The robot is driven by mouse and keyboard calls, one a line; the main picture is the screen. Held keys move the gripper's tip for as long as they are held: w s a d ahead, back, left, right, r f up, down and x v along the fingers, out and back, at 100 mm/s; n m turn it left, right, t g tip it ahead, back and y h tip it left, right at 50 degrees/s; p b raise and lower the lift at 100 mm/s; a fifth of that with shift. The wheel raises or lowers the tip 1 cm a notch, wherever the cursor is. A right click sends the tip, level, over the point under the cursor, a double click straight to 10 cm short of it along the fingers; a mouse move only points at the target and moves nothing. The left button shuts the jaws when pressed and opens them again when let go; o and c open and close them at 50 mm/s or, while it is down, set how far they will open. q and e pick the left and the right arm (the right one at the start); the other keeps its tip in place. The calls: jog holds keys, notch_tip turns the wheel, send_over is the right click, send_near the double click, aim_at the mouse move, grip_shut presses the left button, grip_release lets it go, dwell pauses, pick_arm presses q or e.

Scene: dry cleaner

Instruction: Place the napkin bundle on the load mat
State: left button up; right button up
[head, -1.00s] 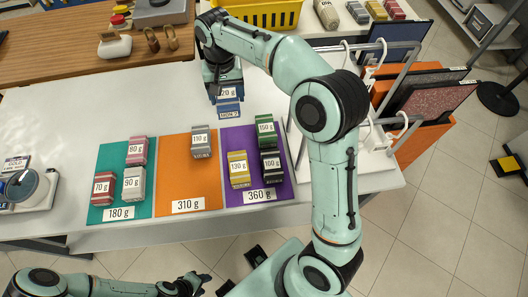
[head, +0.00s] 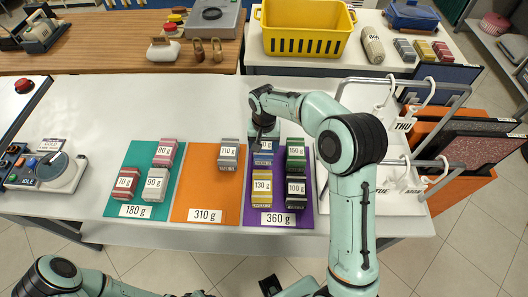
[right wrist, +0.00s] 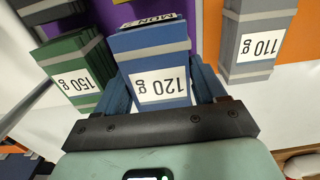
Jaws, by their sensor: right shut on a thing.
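The blue napkin bundle (head: 263,159), labelled 120 g, is at the back left of the purple mat (head: 281,187) marked 360 g. My right gripper (head: 264,143) is above it, shut on it; the right wrist view shows the bundle (right wrist: 154,50) between the two fingers. Whether it touches the mat is unclear. Also on the purple mat are a green 150 g bundle (head: 296,160), a yellow 130 g bundle (head: 262,188) and a black 100 g bundle (head: 297,193). My left gripper (head: 199,293) is cut off at the bottom edge; its jaws are unclear.
The orange mat (head: 198,188), marked 310 g, holds a grey 110 g bundle (head: 229,154). The teal mat (head: 138,182), marked 180 g, holds three bundles. A hanger rack (head: 390,150) stands close right of the purple mat. The table behind the mats is clear.

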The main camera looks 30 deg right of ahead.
aim_at(264, 152)
jog(key=shift+f, duration=1.9)
jog(key=shift+f, duration=0.1)
jog(key=o, duration=1.1)
jog(key=shift+f, duration=0.1)
jog(key=shift+r, duration=0.2)
notch_tip(264, 152, up, 12)
jog(key=shift+p, duration=0.4)
